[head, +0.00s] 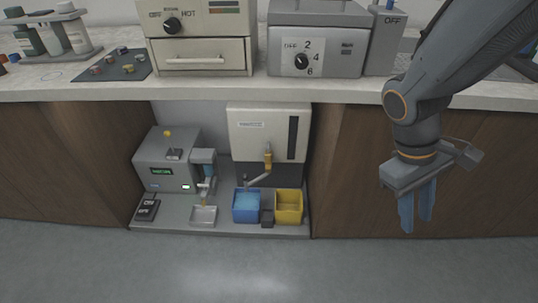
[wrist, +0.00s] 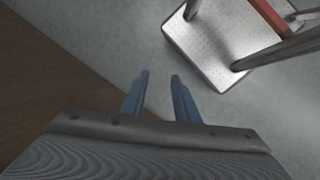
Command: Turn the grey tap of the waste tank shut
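The waste tank (head: 268,122) is a pale box with a small label and a dark vertical strip, low in the recess under the counter. On its lower front is an amber fitting (head: 267,159). A grey bar (head: 258,180), which looks like the tap's lever or spout, slants from it down and left over the blue bin. I cannot tell from this size whether the tap is open or shut. My gripper (head: 417,221) hangs to the right of the recess, before the wooden cabinet, well apart from the tank. Its blue fingers (wrist: 159,77) are parted and empty.
Below the tank stand a blue bin (head: 246,219) and a yellow bin (head: 289,220). A grey machine (head: 160,174) is to their left. Cabinet fronts (head: 338,205) flank the recess, under the counter edge (head: 200,92). A metal step (wrist: 205,55) shows in the wrist view. Floor in front is clear.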

